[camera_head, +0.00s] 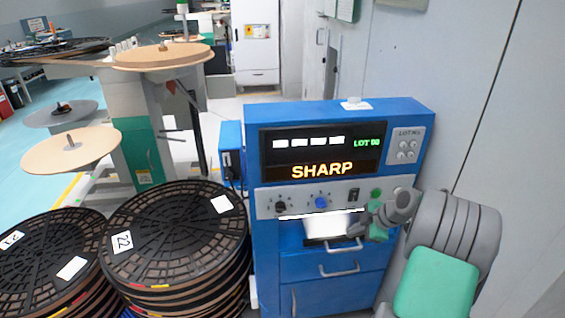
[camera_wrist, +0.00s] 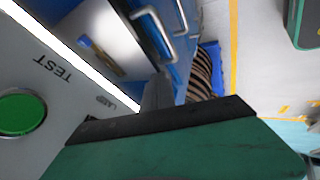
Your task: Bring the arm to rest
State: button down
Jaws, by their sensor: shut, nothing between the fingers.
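My gripper (camera_head: 356,226) is in front of the blue machine (camera_head: 330,267), at the right of its lit slot, below the knob panel. My grey and green arm reaches in from the right. In the wrist view my gripper's grey fingers (camera_wrist: 156,92) are together, with nothing visible between them. They point toward the machine's front, close to the panel. Whether they touch it, I cannot tell. A large green button (camera_wrist: 21,112) near the word TEST is at the left of the wrist view; a green button (camera_head: 376,193) also shows on the panel in the head view.
Stacks of black reels (camera_head: 175,230) stand left of the machine. A rewind stand with tan discs (camera_head: 162,56) is behind them. A grey wall (camera_head: 465,70) closes in on the right. Drawer handles (camera_head: 339,271) stick out below the slot. Floor is open farther back.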

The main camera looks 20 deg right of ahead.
jog(key=s+a+r+m+g+h+p, duration=0.1)
jog(key=a+r+m+p, duration=0.15)
jog(key=a+r, duration=0.5)
jog(key=s+a+r+m+g+p, duration=0.1)
jog(key=s+a+r+m+p, duration=0.15)
jog(key=a+r, duration=0.45)
jog(key=s+a+r+m+h+p, duration=0.1)
jog(key=s+a+r+m+p, duration=0.1)
jog(key=s+a, duration=0.4)
jog(key=s+a+r+m+g+h+p, duration=0.1)
jog(key=s+a+r+m+p, duration=0.2)
jog(key=s+a+r+m, duration=0.2)
jog(key=s+a+m, duration=0.2)
jog(key=s, duration=0.2)
jog(key=shift+s, duration=0.25)
jog(key=shift+a, duration=0.1)
